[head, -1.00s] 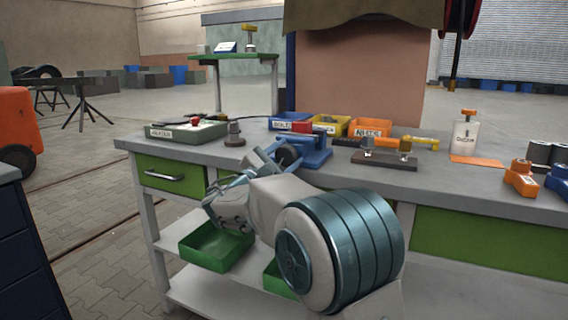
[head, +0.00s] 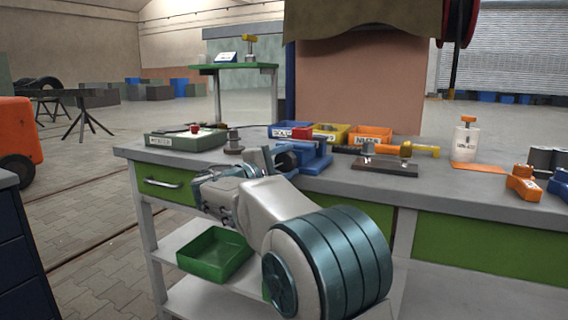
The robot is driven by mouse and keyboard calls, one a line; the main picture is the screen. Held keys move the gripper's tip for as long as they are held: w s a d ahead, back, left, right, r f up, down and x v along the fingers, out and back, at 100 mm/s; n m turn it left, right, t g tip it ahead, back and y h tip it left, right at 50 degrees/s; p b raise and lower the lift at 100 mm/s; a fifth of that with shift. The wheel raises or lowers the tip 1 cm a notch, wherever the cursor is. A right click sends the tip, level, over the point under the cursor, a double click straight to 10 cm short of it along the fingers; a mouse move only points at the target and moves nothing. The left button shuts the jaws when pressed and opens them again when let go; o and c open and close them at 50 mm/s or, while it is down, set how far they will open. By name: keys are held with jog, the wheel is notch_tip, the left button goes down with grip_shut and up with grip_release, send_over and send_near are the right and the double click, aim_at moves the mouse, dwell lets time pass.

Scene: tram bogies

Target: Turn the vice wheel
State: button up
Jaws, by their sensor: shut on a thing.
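The blue vice (head: 310,153) is fixed at the front edge of the grey workbench (head: 440,185). Its dark round wheel (head: 286,160) faces the front left, partly hidden behind my gripper. My gripper (head: 272,164) reaches up to the wheel from the front and is shut on its rim. My wrist and arm cover the space below the vice, so the exact finger contact is hard to see.
Blue, yellow and orange bins (head: 370,136) stand behind the vice. A green-grey case (head: 186,139) and a metal part (head: 233,142) lie to the left. A tool on a dark plate (head: 385,165) and a white bottle (head: 466,141) stand to the right. A green tray (head: 215,254) sits on the lower shelf.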

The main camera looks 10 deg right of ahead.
jog(key=shift+a, duration=0.15)
jog(key=o, duration=1)
jog(key=shift+f, duration=0.15)
